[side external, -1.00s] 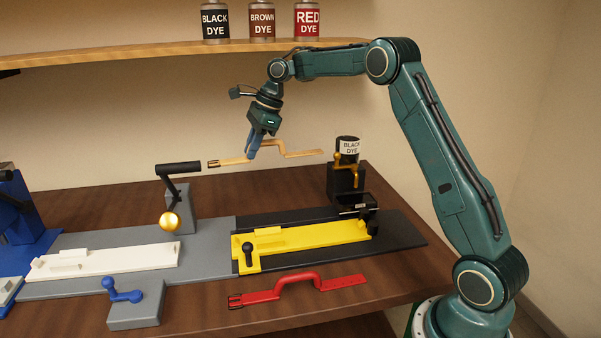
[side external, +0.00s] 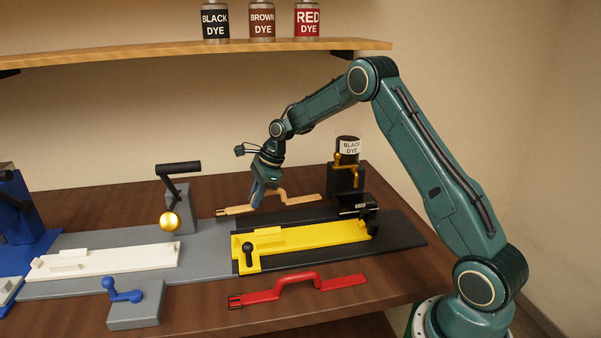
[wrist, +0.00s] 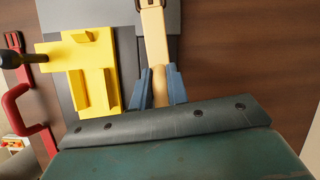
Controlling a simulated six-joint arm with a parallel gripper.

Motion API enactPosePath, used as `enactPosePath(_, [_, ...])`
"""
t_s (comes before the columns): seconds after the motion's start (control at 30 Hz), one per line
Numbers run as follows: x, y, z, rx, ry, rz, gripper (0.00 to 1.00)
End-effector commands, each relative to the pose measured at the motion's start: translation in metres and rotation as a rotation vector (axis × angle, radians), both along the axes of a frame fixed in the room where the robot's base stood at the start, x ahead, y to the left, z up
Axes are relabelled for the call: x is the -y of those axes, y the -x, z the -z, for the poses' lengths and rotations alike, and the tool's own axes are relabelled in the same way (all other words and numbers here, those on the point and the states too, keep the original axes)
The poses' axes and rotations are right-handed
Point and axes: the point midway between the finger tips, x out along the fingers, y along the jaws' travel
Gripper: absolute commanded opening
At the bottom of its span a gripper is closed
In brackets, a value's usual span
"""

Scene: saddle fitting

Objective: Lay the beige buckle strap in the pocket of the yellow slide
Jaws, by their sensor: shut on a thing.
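The beige buckle strap (side external: 296,198) has a raised bend in its middle and a dark buckle at its left end. My gripper (side external: 258,205) is shut on it, with blue fingers on either side of the strap. In the wrist view the strap (wrist: 154,45) runs up from between the fingers of my gripper (wrist: 160,88). The strap is low, behind the yellow slide (side external: 310,238); I cannot tell if it touches the table. The yellow slide lies on a black base and its pocket looks empty. The slide also shows in the wrist view (wrist: 95,75), left of the strap.
A red buckle strap (side external: 300,287) lies in front of the slide. A black dye bottle on a black stand (side external: 347,175) is behind the slide's right end. A white slide (side external: 105,262), a blue lever (side external: 122,291) and a black-handled lever (side external: 178,170) stand to the left.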

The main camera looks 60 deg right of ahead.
Motion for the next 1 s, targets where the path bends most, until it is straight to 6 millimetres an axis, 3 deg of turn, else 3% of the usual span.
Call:
enactPosePath(0.23, [0.000, 0.000, 0.006, -0.002, -0.001, -0.001, 0.00])
enactPosePath(0.53, [0.000, 0.000, 0.035, -0.001, -0.001, 0.000, 0.00])
enactPosePath(0.8, [0.000, 0.000, 0.039, 0.000, 0.000, -0.001, 0.00])
enactPosePath(0.83, [0.000, 0.000, 0.039, -0.001, -0.001, 0.000, 0.20])
enactPosePath(0.9, [0.000, 0.000, 0.039, -0.001, -0.001, 0.000, 0.34])
enactPosePath(1.0, [0.000, 0.001, 0.039, -0.001, -0.001, 0.000, 0.38])
